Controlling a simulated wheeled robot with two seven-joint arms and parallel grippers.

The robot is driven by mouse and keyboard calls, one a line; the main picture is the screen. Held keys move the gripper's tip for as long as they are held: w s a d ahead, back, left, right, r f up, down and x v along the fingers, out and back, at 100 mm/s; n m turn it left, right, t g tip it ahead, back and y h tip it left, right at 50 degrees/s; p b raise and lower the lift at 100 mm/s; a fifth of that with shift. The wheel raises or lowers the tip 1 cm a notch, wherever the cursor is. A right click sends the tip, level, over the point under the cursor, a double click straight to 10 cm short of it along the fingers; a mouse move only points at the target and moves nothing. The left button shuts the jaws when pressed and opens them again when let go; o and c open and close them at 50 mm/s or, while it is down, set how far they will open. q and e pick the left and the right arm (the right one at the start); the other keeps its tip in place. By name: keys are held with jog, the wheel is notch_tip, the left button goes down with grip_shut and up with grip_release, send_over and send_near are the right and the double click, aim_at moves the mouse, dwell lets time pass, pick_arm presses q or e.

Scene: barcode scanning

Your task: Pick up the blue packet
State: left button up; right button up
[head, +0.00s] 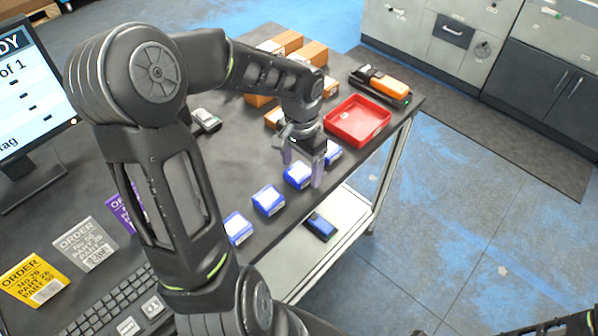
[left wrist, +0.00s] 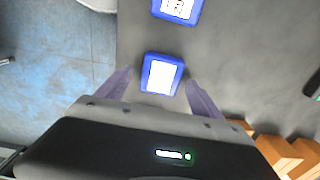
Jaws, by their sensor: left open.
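Several blue packets with white labels lie in a row along the table's front edge. One blue packet (head: 298,176) lies under my left gripper (head: 303,168). In the left wrist view this packet (left wrist: 161,74) sits between the two spread fingertips of the left gripper (left wrist: 158,86), with gaps at both sides. The fingers point down and are open and empty. Other blue packets are to the left (head: 268,200), farther left (head: 237,228) and to the right (head: 333,153). Another packet (left wrist: 178,8) shows at the top of the left wrist view. My right gripper does not show.
A red tray (head: 358,121) stands right of the row. Orange-brown boxes (head: 312,54) and an orange-black device (head: 380,84) lie behind. A blue-black item (head: 320,226) lies on the lower shelf. Order cards (head: 87,243), a keyboard (head: 118,305) and a monitor (head: 32,95) are at the left.

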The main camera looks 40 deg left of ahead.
aim_at(301, 170)
pick_arm(q)
jog(key=shift+f, duration=0.2)
jog(key=shift+c, duration=0.3)
jog(key=c, duration=1.6)
jog(key=shift+o, duration=0.2)
jog(key=shift+r, duration=0.1)
notch_tip(301, 170, up, 10)
jog(key=b, duration=0.1)
jog(key=shift+d, duration=0.1)
